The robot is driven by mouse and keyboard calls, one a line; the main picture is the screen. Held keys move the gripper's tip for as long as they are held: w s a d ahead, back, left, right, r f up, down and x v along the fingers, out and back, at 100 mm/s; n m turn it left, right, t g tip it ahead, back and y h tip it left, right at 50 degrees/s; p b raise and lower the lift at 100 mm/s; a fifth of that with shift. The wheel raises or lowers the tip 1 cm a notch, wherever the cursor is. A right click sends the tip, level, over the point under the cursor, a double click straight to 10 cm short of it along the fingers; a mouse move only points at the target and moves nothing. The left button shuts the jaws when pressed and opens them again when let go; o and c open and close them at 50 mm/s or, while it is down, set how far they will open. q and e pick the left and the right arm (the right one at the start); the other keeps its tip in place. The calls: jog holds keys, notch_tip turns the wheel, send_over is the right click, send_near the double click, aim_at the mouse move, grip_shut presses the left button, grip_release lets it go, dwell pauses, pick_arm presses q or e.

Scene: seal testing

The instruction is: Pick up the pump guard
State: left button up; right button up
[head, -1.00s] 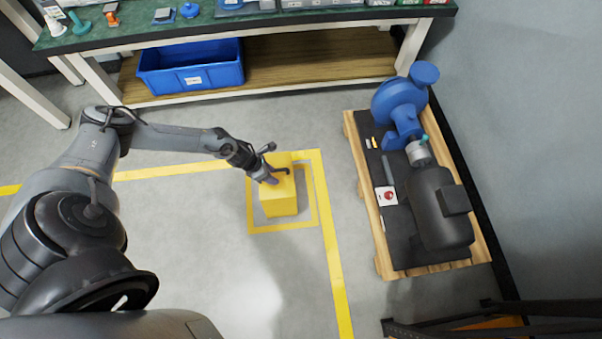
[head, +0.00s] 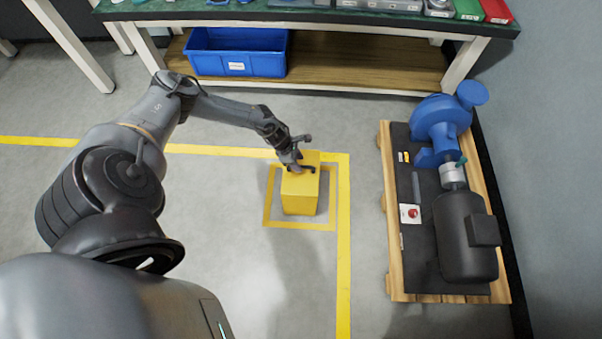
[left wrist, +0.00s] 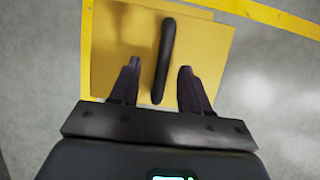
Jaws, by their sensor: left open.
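The pump guard (head: 299,196) is a yellow box standing on the floor inside a yellow taped square. It has a dark bar handle on top, which shows clearly in the left wrist view (left wrist: 164,55). My left gripper (head: 299,168) is at the top of the guard. In the left wrist view, its two fingers (left wrist: 156,80) are open, one on each side of the handle, with a gap on both sides. The handle's near end lies between the fingertips. My right gripper is not in view.
A pallet (head: 396,270) with a blue pump (head: 440,117) and dark motor (head: 466,240) stands to the right. A workbench (head: 350,18) with a blue bin (head: 238,66) on its lower shelf is at the back. The floor around the guard is clear.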

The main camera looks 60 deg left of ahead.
aim_at(301, 181)
pick_arm(q)
jog(key=b+x, duration=0.2)
jog(key=x, duration=0.2)
jog(key=shift+s+d, duration=0.15)
jog(key=shift+d, duration=0.05)
jog(key=shift+r, duration=0.1)
grip_shut()
dwell(1.0)
jog(key=shift+r, duration=0.1)
